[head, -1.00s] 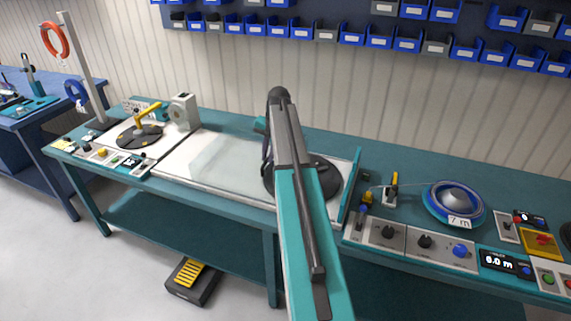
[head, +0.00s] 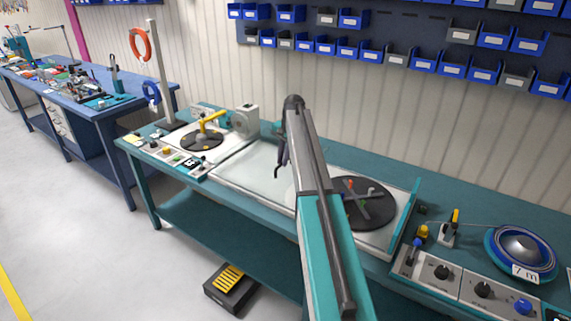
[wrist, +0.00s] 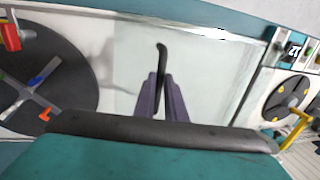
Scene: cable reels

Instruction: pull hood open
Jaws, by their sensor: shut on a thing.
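The hood is a clear, pale panel (head: 249,165) over the middle of the long white bed in the head view. It also shows in the wrist view (wrist: 205,65). A black hooked handle (wrist: 162,60) rises between the two fingers of my gripper (wrist: 162,88), which is shut on it. In the head view my gripper (head: 281,158) is at the panel's right part, partly hidden behind my arm. The dark turntable disc (head: 372,207), with a cross bar and coloured pegs, lies uncovered to the right of the panel. The panel's right edge is partly hidden by my arm.
A smaller turntable with a yellow arm (head: 207,124) and a grey housing (head: 244,121) stand at the bed's left. A blue cable reel (head: 520,252) and control knobs (head: 441,272) are at the right. A black pedal (head: 229,288) lies on the floor.

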